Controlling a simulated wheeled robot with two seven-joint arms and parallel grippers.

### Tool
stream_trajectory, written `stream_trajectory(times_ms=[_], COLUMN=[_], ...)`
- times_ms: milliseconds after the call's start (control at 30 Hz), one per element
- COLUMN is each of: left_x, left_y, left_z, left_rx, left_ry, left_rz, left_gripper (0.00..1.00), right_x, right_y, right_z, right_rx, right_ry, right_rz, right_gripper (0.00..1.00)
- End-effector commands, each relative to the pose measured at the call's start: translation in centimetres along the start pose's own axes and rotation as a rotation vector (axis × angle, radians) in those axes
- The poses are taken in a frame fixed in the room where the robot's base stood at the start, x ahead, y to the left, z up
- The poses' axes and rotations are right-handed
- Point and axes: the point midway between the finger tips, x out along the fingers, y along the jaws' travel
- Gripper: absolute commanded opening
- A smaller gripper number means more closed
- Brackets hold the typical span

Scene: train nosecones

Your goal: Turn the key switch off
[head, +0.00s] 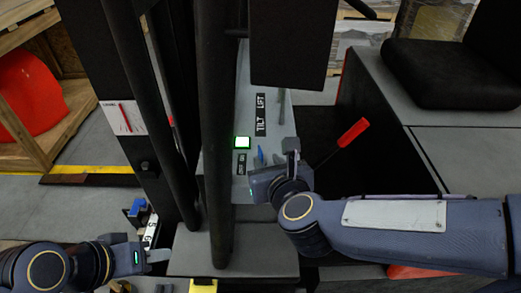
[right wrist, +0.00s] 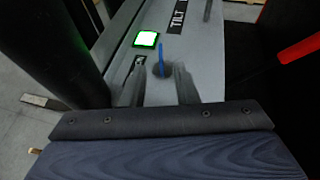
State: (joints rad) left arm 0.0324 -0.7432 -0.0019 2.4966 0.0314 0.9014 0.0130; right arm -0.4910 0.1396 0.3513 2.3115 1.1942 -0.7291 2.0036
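The key switch has a thin blue key (head: 261,154) on the grey control panel, beside a label strip and below the lit green-edged button (head: 242,142). In the right wrist view the blue key (right wrist: 161,55) stands up from a dark round base. My right gripper (right wrist: 158,70) is open, its two fingers on either side of the key's base, with gaps visible. In the head view my right gripper (head: 276,157) is at the panel's lower right, close to the key. My left gripper (head: 158,256) is low at the left, away from the panel; its finger gap is unclear.
Dark mast posts (head: 215,130) stand just left of the panel. A red-handled lever (head: 352,131) rises right of my right gripper. A black seat (head: 450,72) is at upper right. A wooden crate with an orange-red object (head: 30,95) is at far left.

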Motion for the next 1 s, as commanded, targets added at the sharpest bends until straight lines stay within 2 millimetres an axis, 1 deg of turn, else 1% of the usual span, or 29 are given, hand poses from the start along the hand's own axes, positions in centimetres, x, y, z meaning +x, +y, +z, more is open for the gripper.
stream_trajectory(times_ms=[300,400,567,833,867,1000], left_x=[0.2,0.1,0.1,0.1,0.1,0.1], left_y=[-0.1,-0.1,-0.1,-0.1,-0.1,-0.1], left_z=[0.1,0.1,0.0,0.0,0.0,0.0], left_rx=[0.000,0.000,0.000,0.000,0.000,0.000], left_ry=[0.000,0.000,0.000,0.000,0.000,0.000], left_rz=[0.000,0.000,0.000,0.000,0.000,0.000], left_gripper=[0.36,0.36,0.36,0.36,0.36,0.36], right_x=[4.8,6.2,7.3,7.5,7.4,7.4], right_y=[-0.1,-0.1,-0.1,-0.1,-0.1,-0.1], right_z=[-0.1,-0.1,0.0,0.0,0.0,0.0], right_rx=[0.009,0.008,0.007,0.006,0.006,0.006], right_ry=[0.004,0.003,0.001,0.000,0.000,0.000], right_rz=[-0.005,-0.004,-0.004,-0.003,-0.003,-0.003], right_gripper=[0.27,0.27,0.27,0.27,0.25,0.06])
